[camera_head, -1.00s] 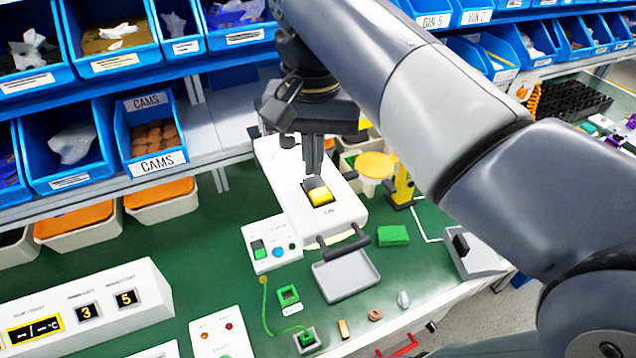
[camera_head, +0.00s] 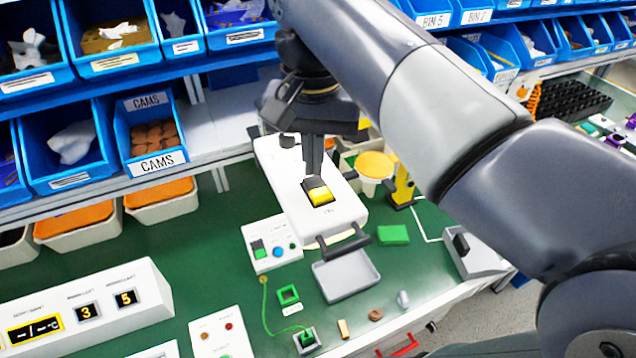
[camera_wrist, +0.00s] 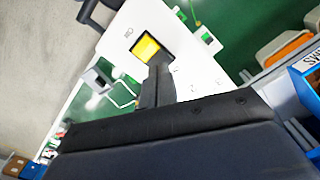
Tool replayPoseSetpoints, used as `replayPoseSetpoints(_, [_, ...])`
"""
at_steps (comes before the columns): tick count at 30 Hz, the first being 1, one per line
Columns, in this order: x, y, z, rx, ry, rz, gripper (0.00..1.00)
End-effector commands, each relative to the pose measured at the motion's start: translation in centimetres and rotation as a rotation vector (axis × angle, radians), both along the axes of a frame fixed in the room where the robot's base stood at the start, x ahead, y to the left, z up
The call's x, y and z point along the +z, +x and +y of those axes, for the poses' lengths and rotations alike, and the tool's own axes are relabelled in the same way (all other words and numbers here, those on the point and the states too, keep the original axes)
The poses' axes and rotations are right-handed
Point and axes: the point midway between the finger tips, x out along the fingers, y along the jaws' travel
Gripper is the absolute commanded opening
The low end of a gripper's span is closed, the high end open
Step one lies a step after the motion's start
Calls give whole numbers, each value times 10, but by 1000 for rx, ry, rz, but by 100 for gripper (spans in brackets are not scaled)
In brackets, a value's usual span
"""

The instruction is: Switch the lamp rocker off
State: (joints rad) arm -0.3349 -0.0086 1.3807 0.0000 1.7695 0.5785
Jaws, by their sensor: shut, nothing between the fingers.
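The lamp rocker (camera_head: 320,195) is a yellow and black switch set in the top of a white housing (camera_head: 345,213). In the head view its yellow half faces the front and its dark half lies toward my gripper. My gripper (camera_head: 316,177) is shut and empty, pointing down with its fingertips at the rocker's rear, dark end. In the wrist view the yellow part of the rocker (camera_wrist: 147,47) shows just beyond the fingertips (camera_wrist: 160,62). The fingertips hide part of the rocker, and I cannot tell whether they touch it.
A small white box with green and blue buttons (camera_head: 271,244) stands left of the housing. A grey tray (camera_head: 346,275) and a green block (camera_head: 393,235) lie in front. Blue bins (camera_head: 150,135) line the shelf behind.

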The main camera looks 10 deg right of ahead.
Motion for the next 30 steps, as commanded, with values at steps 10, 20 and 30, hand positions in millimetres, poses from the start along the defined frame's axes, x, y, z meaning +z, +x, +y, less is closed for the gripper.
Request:
replayPoseSetpoints(10, [-6, 0, 0, 0, 0, 0, 0])
replayPoseSetpoints(20, [-11, 0, 0, 0, 0, 0, 0])
replayPoseSetpoints(30, [-16, 0, 0, 0, 0, 0, 0])
